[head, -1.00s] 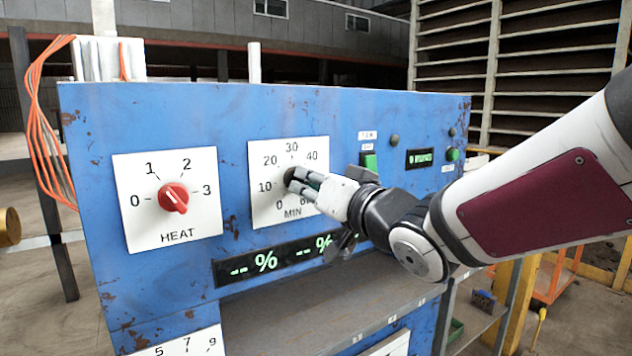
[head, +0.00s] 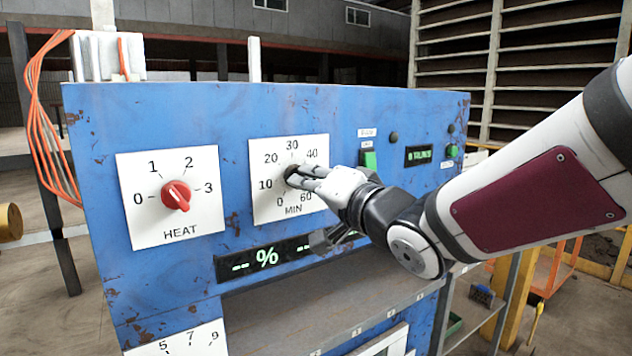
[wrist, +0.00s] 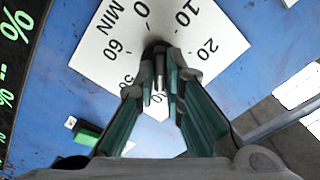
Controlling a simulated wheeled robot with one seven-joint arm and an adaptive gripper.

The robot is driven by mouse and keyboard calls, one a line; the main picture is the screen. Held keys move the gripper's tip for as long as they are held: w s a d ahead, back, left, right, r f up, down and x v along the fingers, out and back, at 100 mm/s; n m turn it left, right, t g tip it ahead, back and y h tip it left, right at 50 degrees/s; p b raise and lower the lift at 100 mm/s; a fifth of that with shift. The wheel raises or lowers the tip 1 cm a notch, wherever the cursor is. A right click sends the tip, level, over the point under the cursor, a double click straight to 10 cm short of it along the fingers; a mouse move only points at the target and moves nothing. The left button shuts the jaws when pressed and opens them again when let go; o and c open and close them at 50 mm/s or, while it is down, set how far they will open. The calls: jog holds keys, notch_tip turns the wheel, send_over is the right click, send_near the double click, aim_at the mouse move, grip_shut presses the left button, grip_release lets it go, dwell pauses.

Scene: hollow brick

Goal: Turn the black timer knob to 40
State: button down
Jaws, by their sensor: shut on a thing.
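The black timer knob (head: 291,172) sits in the middle of a white MIN dial plate (head: 263,207), with marks from 0 to 60. My gripper (head: 296,176) reaches it from the right and its fingers are shut on the knob. In the wrist view the dial plate (wrist: 98,52) appears turned, and the dark knob (wrist: 157,48) shows between the fingertips of my gripper (wrist: 160,82). The fingers cover most of the knob, so I cannot tell where its pointer stands. The 40 mark shows above and right of the knob in the head view.
A red HEAT knob (head: 176,195) on a white plate is left of the timer. A dark percent display (head: 262,259) and a grey shelf (head: 290,310) lie below. A green switch (head: 369,160) and a small display (head: 418,155) are to the right on the blue panel.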

jog(key=shift+f, duration=0.2)
jog(key=c, duration=1.7)
grip_release()
jog(key=shift+r, duration=0.1)
jog(key=shift+s, duration=0.1)
jog(key=v, duration=0.7)
jog(key=shift+s+d, duration=0.15)
jog(key=shift+d, duration=0.1)
